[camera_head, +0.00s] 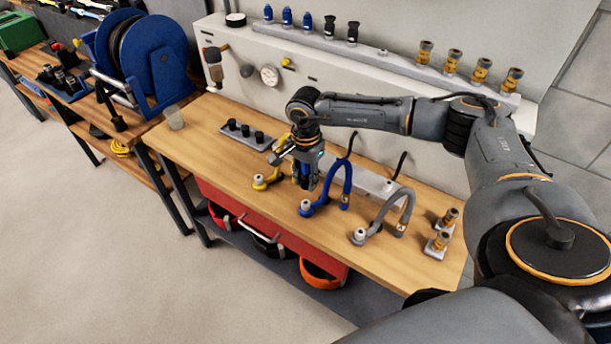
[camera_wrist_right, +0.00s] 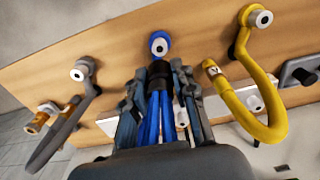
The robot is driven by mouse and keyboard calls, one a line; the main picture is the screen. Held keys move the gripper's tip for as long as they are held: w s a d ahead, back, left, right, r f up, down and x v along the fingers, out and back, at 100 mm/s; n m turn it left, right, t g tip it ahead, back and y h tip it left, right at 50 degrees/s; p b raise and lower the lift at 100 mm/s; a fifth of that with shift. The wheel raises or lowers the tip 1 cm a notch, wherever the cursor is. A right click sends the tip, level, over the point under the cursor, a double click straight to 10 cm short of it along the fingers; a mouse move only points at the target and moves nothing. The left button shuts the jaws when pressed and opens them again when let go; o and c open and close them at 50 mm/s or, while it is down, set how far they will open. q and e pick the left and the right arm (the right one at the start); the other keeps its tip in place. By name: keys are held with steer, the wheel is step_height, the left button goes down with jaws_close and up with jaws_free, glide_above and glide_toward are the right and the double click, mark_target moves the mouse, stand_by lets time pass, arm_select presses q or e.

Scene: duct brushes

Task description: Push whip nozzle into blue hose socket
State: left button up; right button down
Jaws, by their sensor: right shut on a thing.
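The blue hose (camera_head: 346,180) arches over the wooden bench, with its pale-centred socket end (camera_head: 306,206) at the front. In the right wrist view the blue socket (camera_wrist_right: 160,38) shows just beyond my fingertips. My right gripper (camera_head: 306,180) hangs over the bench just behind the socket, shut on the whip nozzle. The nozzle (camera_wrist_right: 160,75) shows as a dark piece between the fingers (camera_wrist_right: 160,100) with blue lengths below it. It overlaps the socket in that view, so I cannot tell whether they touch. My left gripper is not in view.
A yellow hose (camera_head: 261,184) stands left of the blue one, and a grey hose (camera_head: 404,210) stands right. Brass fittings (camera_head: 440,242) stand farther right. Blue and black nozzles (camera_head: 287,17) line the back ledge. The bench front is mostly clear.

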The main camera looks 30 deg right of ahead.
mark_target(306, 203)
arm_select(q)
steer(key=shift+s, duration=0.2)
arm_select(e)
steer(key=shift+f, duration=0.25)
steer(key=shift+s+f+b, duration=0.1)
steer(key=shift+f+b, duration=1.6)
steer(key=shift+f, duration=0.85)
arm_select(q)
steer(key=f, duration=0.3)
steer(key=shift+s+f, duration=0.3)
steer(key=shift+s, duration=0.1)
arm_select(e)
steer(key=shift+f, duration=0.1)
arm_select(q)
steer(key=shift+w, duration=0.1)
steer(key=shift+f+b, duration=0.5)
steer(key=shift+b, duration=0.05)
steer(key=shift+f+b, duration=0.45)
arm_select(e)
steer(key=shift+f, duration=0.45)
